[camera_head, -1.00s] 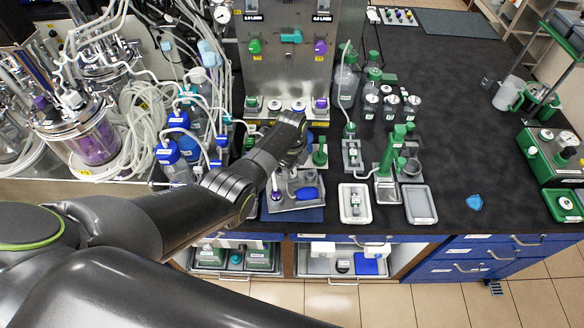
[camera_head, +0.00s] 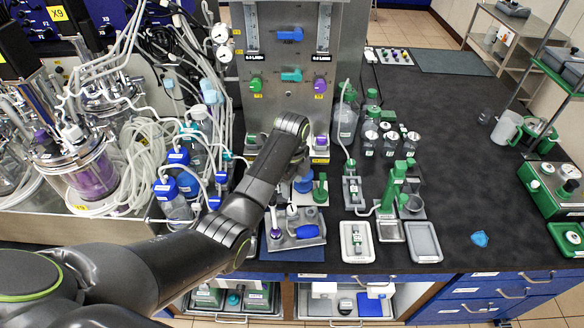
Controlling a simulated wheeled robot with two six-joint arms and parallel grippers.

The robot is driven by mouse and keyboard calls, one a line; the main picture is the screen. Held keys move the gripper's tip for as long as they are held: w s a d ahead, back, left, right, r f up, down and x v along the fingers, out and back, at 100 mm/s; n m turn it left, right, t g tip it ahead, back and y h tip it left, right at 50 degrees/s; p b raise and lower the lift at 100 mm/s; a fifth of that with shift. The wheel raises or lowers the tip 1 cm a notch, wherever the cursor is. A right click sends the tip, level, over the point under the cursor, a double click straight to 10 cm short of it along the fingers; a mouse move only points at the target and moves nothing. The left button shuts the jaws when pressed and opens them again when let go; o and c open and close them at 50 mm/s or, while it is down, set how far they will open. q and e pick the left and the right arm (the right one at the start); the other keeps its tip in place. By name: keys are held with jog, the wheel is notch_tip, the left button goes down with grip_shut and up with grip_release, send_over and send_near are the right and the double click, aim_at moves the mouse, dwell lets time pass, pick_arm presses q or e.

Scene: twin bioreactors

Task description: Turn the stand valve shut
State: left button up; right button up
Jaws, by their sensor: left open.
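I cannot tell for sure which part is the stand valve. A green upright piece (camera_head: 320,188) with a round base stands on the bench in front of the steel panel, close to the right of my left wrist. A blue round piece (camera_head: 304,185) shows beside it. My left gripper (camera_head: 299,172) points down just in front of the panel's foot, above the blue piece. It is open; its fingertips are mostly hidden by my own wrist, and I cannot tell whether they touch anything. My right gripper is not in view.
The steel panel (camera_head: 270,105) carries a teal handle (camera_head: 291,75) and a blue handle (camera_head: 290,34). A tray (camera_head: 296,229) holds a blue-handled tool. A green stand (camera_head: 393,190) and grey trays (camera_head: 424,242) are to the right. Bottles and tubing crowd the left. The right bench is mostly clear.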

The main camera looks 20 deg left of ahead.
pick_arm(q)
notch_tip(320, 180, up, 6)
jog(key=shift+r, duration=0.25)
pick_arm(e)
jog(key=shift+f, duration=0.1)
